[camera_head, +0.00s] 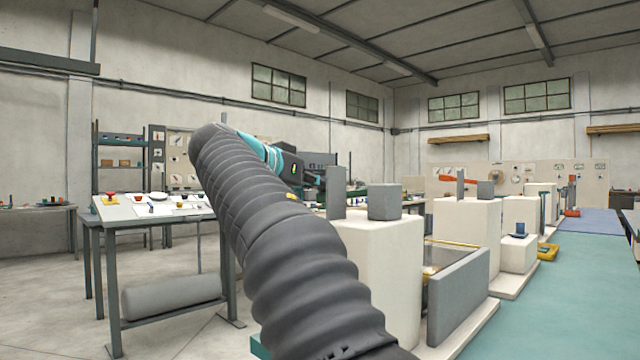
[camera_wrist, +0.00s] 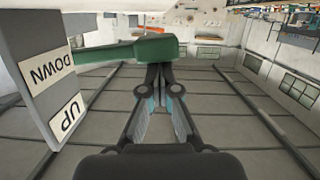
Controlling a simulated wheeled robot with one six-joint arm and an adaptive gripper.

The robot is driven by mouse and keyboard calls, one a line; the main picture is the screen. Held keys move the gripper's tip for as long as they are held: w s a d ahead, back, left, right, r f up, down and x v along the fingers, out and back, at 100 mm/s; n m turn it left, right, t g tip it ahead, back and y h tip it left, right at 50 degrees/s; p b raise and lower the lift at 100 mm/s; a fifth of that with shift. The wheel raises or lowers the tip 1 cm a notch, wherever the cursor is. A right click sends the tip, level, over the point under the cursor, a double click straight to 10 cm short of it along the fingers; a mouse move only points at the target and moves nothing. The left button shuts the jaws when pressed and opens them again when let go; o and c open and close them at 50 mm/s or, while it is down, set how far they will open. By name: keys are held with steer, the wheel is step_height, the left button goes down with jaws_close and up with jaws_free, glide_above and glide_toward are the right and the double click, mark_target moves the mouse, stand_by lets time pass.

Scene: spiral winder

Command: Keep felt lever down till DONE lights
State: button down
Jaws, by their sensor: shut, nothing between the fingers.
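The wrist view is upside down, with the ceiling at the bottom. A green lever (camera_wrist: 152,50) reaches in from the left there, beside the DOWN label (camera_wrist: 50,66) on a grey plate (camera_wrist: 27,55). The UP label (camera_wrist: 67,116) is on the same plate. My gripper (camera_wrist: 160,68) is shut and empty. Its fingertips are at the lever's broad green end, seemingly against it; exact contact cannot be told. In the head view my gripper (camera_head: 314,180) is small and dark beside the machines, and the lever cannot be made out. No DONE light can be made out.
In the head view, a pale machine block (camera_head: 378,255) with grey uprights stands right of my arm. More pale machines line up behind it. A work table (camera_head: 150,208) stands at the left.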

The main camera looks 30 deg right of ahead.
steer(key=s+a+r+p, duration=0.2)
steer(key=a+r, duration=0.4)
steer(key=a, duration=0.3)
steer(key=shift+s+a+r+p, duration=0.2)
steer(key=shift+s+a+p, duration=0.05)
steer(key=shift+p, duration=0.25)
